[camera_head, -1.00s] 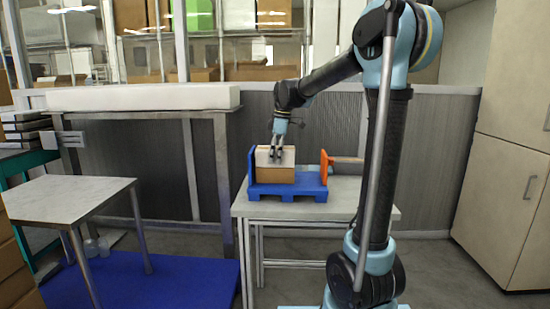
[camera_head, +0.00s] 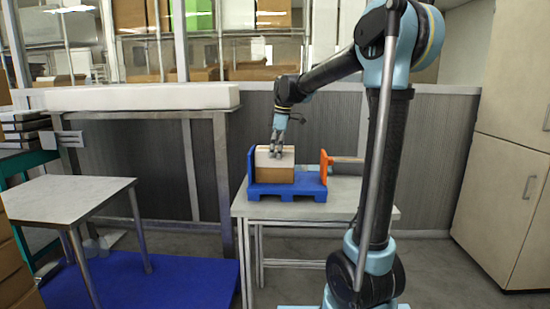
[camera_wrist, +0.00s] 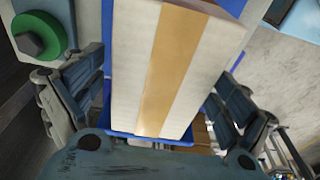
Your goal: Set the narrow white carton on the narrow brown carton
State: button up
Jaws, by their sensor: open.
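The narrow white carton (camera_head: 264,160) lies on top of the narrow brown carton (camera_head: 272,176) in the head view, their visible edges roughly lined up. Both sit in a blue fixture (camera_head: 300,189) against its upright left wall. My gripper (camera_head: 276,153) is open at the top of the white carton, pointing down. In the wrist view the white carton (camera_wrist: 207,70), with a tan tape stripe, lies between the spread fingers, with one finger on each side. I cannot tell whether either finger touches it. The brown carton is mostly hidden there.
An orange plate (camera_head: 324,167) on a grey rod stands at the fixture's right side. The fixture rests on a light table (camera_head: 350,205) with bare top to the right. Another bare table (camera_head: 65,198) stands at left, near a tall bench (camera_head: 140,98).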

jog(key=r, duration=0.3)
jog(key=d+r, duration=0.1)
jog(key=r, duration=0.6)
jog(key=shift+d+r, duration=0.25)
jog(key=shift+d, duration=0.05)
jog(key=s+d+f+m+t, duration=0.1)
jog(key=s+d+f+m, duration=0.3)
jog(key=s+d+f, duration=0.3)
jog(key=s+d+f+m, duration=0.5)
jog(key=s+d, duration=0.1)
jog(key=s, duration=0.3)
jog(key=s+d+f+m+h, duration=0.1)
jog(key=s+d+f+m, duration=0.2)
jog(key=s+f, duration=0.5)
jog(key=s+d+f+m+t, duration=0.1)
jog(key=s+d+f+m, duration=0.2)
jog(key=f, duration=0.8)
jog(key=s+m, duration=0.2)
jog(key=s, duration=0.2)
jog(key=shift+s+d+h, duration=0.25)
jog(key=shift+s+h, duration=0.15)
jog(key=shift+f, duration=0.1)
jog(key=shift+w+f, duration=0.15)
jog(key=shift+w, duration=0.25)
